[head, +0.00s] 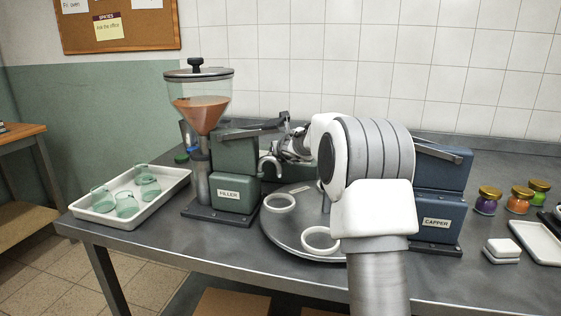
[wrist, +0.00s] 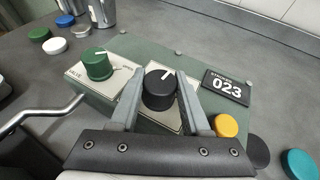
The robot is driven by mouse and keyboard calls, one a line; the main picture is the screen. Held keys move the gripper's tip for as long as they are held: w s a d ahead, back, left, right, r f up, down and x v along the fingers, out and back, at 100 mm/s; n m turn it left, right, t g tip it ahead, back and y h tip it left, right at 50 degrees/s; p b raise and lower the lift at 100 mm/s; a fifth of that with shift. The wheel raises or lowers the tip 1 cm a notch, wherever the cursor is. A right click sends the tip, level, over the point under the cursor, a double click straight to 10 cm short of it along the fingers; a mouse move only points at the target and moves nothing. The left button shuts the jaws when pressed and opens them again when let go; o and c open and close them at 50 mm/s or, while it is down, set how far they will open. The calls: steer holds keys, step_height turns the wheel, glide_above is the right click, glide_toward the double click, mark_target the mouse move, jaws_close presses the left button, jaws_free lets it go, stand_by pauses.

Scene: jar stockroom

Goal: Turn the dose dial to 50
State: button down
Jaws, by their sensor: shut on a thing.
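In the wrist view, a black round dial (wrist: 159,83) with a white pointer mark stands on a pale plate on top of the green filler housing. Its mark points to the upper right. My gripper (wrist: 160,92) is shut on this dial, one finger on each side. Any scale numbers around it are too small or hidden to read. A counter plate (wrist: 227,87) beside it shows 023. In the head view, the filler (head: 234,165) stands left of my arm, and my arm's end reaches toward its back; the dial is hidden there.
A green valve knob (wrist: 97,64) sits close left of the dial. A yellow button (wrist: 227,125) is at the right. In the head view, a round turntable (head: 290,233) with white rings, a blue capper (head: 436,209) and a tray of glass jars (head: 101,207) share the bench.

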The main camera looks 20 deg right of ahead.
steer(key=shift+m+h+b, duration=0.4)
steer(key=shift+h+b, duration=0.1)
steer(key=shift+b, duration=0.15)
steer(key=shift+c, duration=1.9)
jaws_free()
steer(key=shift+r+p, duration=0.1)
steer(key=shift+p, duration=0.3)
steer(key=shift+d+r+n+y+p, duration=0.15)
steer(key=shift+n+y+p, duration=0.3)
steer(key=shift+p, duration=0.5)
steer(key=n+y+p, duration=0.1)
steer(key=p, duration=0.3)
steer(key=shift+y, duration=0.35)
steer(key=n+y+p, duration=0.4)
steer(key=p, duration=0.7)
steer(key=shift+g+y+p, duration=0.4)
